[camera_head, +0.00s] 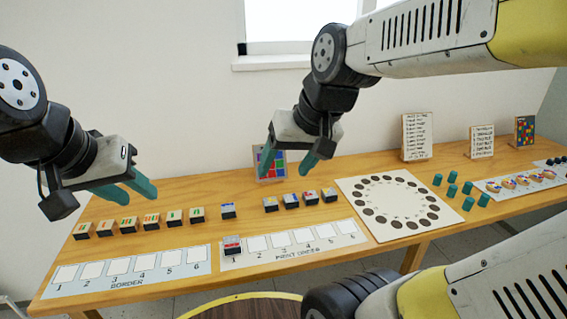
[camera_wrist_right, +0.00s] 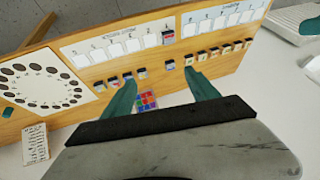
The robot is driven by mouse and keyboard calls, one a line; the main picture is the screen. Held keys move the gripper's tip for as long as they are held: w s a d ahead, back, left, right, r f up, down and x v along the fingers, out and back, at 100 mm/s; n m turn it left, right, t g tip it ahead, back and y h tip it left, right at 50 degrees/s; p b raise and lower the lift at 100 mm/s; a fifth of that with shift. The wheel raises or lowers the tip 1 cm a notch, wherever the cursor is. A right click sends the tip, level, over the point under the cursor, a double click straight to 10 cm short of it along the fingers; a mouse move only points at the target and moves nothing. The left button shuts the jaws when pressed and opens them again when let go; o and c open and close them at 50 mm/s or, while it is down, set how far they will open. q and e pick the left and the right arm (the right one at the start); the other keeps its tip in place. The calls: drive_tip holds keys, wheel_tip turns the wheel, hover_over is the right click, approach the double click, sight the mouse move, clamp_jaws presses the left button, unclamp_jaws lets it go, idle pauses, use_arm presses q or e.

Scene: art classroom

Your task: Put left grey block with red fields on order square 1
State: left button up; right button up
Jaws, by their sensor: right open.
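A dark grey block with red and white fields on top (camera_head: 232,246) sits on square 1 of the middle white strip (camera_head: 290,254). It also shows on that strip in the right wrist view (camera_wrist_right: 168,37). My right gripper (camera_head: 288,168) is open and empty, above the back of the table and behind the block. Its two teal fingers stand wide apart in the right wrist view (camera_wrist_right: 163,96). My left gripper (camera_head: 140,198) hangs above the left end of the table, its fingers apart with nothing between them.
Several striped blocks (camera_head: 150,221) stand behind the border strip (camera_head: 125,284). A blue-topped block (camera_head: 228,211) and several other blocks (camera_head: 291,201) stand behind the middle strip. A coloured grid card (camera_head: 271,172) stands at the back. A board with dark circles (camera_head: 354,190) lies to the right.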

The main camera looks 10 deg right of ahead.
drive_tip(key=s, duration=0.2)
drive_tip(key=s+d+t, duration=0.1)
drive_tip(key=shift+s+d+r, duration=0.1)
drive_tip(key=shift+s+r, duration=0.05)
drive_tip(key=shift+r, duration=0.25)
